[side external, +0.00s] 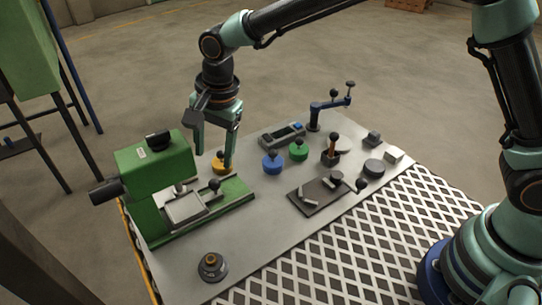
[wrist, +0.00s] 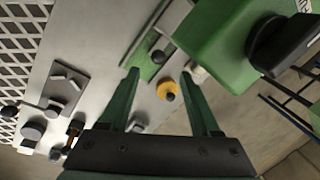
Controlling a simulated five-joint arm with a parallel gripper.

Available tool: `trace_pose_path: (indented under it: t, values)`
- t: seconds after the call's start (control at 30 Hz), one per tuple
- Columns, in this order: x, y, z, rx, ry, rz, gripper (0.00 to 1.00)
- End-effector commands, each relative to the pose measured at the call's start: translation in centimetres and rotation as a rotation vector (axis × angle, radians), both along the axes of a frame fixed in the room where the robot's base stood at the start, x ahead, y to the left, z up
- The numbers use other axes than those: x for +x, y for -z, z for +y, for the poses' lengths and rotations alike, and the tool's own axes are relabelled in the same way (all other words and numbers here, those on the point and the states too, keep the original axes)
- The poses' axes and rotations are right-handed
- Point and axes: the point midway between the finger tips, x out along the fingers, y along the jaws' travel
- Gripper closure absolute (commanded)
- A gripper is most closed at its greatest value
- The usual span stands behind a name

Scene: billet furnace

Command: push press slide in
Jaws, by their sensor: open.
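The green press (side external: 155,165) stands at the left end of the grey table, with a dark cylinder on its side. Its pale slide plate (side external: 186,209) lies on the green bed at the foot of the press head. A black ball knob (side external: 214,184) stands at the slide's right end; a black knob also shows in the wrist view (wrist: 157,57). My gripper (side external: 212,158) is open and empty, pointing down above and behind the knob. In the wrist view the knob appears between and beyond my fingertips (wrist: 160,77). I cannot tell any contact.
A yellow knobbed piece (side external: 219,162) is close by my fingers. Blue (side external: 273,163) and green (side external: 298,150) knobbed pieces stand to its right. A dark plate fixture (side external: 321,196) lies front right. A round dark piece (side external: 212,266) sits at the front; bare table lies between them.

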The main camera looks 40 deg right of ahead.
Motion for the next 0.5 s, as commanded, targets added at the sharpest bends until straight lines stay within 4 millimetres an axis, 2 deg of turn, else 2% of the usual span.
trace_pose_path:
  t: [0.1,0.2,0.5]
  values:
    - [-0.2,-1.8,-0.1,0.002,-0.001,-0.003,0.36]
    - [-0.4,-2.5,-0.2,0.001,-0.001,-0.002,0.36]
    - [-0.5,-3.0,-0.2,0.0,-0.001,-0.001,0.36]
